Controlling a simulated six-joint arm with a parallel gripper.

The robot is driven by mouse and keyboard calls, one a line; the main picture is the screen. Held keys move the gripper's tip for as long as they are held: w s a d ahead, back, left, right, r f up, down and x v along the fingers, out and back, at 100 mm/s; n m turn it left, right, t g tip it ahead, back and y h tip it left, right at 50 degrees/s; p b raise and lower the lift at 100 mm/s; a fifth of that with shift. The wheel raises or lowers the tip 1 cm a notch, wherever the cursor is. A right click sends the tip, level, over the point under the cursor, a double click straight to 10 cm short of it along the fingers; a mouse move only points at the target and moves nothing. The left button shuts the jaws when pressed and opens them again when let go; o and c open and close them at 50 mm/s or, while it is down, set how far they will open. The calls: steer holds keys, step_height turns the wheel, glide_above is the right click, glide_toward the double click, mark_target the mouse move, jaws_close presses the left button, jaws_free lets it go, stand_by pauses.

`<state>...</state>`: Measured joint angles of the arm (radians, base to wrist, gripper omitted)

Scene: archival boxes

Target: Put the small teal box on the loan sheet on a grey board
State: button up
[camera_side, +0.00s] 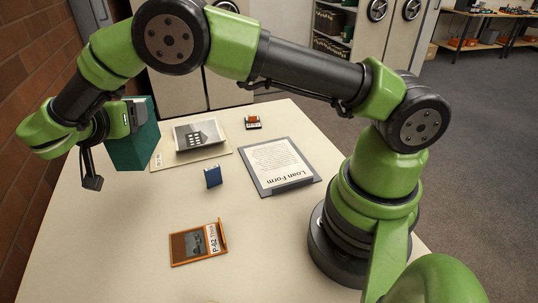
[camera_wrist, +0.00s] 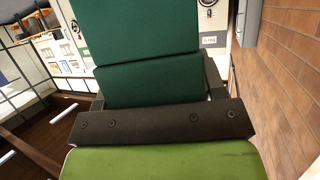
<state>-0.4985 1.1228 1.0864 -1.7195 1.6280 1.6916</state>
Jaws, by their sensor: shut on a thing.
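My gripper (camera_side: 128,116) is at the left of the side view and is shut on a dark teal box (camera_side: 138,146). The box hangs near the table's left edge and looks clear of the table. In the wrist view the teal box (camera_wrist: 143,30) fills the upper middle, with dark fingers at its two sides. The loan sheet (camera_side: 275,158), headed "Loan Form", lies on a grey board (camera_side: 292,186) right of the table's middle.
A photo print (camera_side: 197,134) lies on a pale board between the box and the loan sheet. A small blue box (camera_side: 213,177) stands mid-table. An orange-framed item (camera_side: 198,243) lies at the front, and a small orange and white item (camera_side: 253,122) at the back. A brick wall (camera_side: 35,85) is at left.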

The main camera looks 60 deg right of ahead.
steer(key=s+d+m+g+h, duration=0.1)
steer(key=s+d+m+g, duration=0.45)
steer(key=s+d, duration=1.05)
step_height(320, 180, down, 9)
steer(key=d, duration=0.1)
steer(key=shift+w+h, duration=0.3)
steer(key=shift+w, duration=0.05)
steer(key=shift+f+g, duration=0.2)
steer(key=shift+g, duration=0.05)
steer(key=o, duration=1.4)
